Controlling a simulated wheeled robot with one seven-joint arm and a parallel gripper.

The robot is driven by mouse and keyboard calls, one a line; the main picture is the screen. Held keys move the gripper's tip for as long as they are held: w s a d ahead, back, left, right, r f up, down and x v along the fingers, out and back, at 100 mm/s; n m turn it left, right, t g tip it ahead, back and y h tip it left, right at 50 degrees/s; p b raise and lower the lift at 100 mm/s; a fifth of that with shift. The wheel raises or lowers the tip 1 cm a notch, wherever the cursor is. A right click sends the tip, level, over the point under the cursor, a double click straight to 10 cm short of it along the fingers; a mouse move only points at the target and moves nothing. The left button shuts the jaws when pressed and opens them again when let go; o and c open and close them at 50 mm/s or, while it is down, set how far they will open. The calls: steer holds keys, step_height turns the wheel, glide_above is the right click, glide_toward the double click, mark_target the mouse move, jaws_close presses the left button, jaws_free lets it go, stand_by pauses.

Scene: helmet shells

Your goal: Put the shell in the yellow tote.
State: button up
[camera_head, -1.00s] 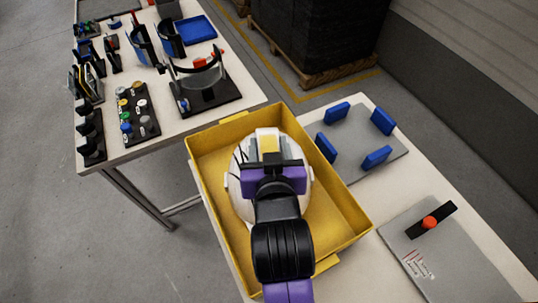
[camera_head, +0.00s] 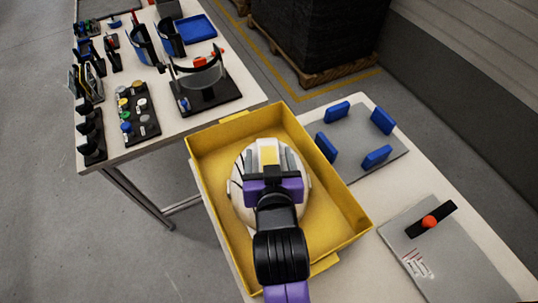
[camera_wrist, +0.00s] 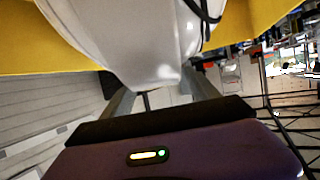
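The white helmet shell (camera_head: 242,196), with a yellow stripe and grey bands on top, is within the walls of the yellow tote (camera_head: 345,226) in the head view. I cannot tell whether its underside touches the tote floor. My purple and black gripper (camera_head: 269,174) is over the shell's near side and hides part of it. In the wrist view the shell (camera_wrist: 125,35) fills the top middle, and its narrow end lies between the two fingers of my gripper (camera_wrist: 155,85), which appear closed against its sides. Yellow tote wall shows on both sides of the shell.
The tote stands on a pale table beside a grey plate (camera_head: 358,143) with several blue blocks. A grey board (camera_head: 455,258) with a red knob (camera_head: 429,222) lies at the right. Another table (camera_head: 160,160) at the left holds racks, a blue tray (camera_head: 195,28) and a visor stand (camera_head: 208,95).

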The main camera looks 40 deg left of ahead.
steer(key=shift+r, duration=0.2)
steer(key=b+v, duration=0.1)
steer(key=v, duration=1.1)
steer(key=s+d+f+m+t+h, duration=0.15)
steer(key=d+f, duration=0.25)
steer(key=d, duration=0.7)
steer(key=d+f+m+t+h, duration=0.2)
steer(key=d+f, duration=0.2)
steer(key=d, duration=0.6)
steer(key=s+d+r+m+t+h, duration=0.1)
steer(key=s+d+r+m+h, duration=0.1)
steer(key=s+d, duration=0.5)
steer(key=s+d+r+m+h, duration=0.2)
steer(key=s+d+m+h, duration=0.1)
steer(key=s+d, duration=0.4)
steer(key=shift+d+t+h, duration=0.3)
steer(key=shift+t+h, duration=0.05)
steer(key=shift+h, duration=0.2)
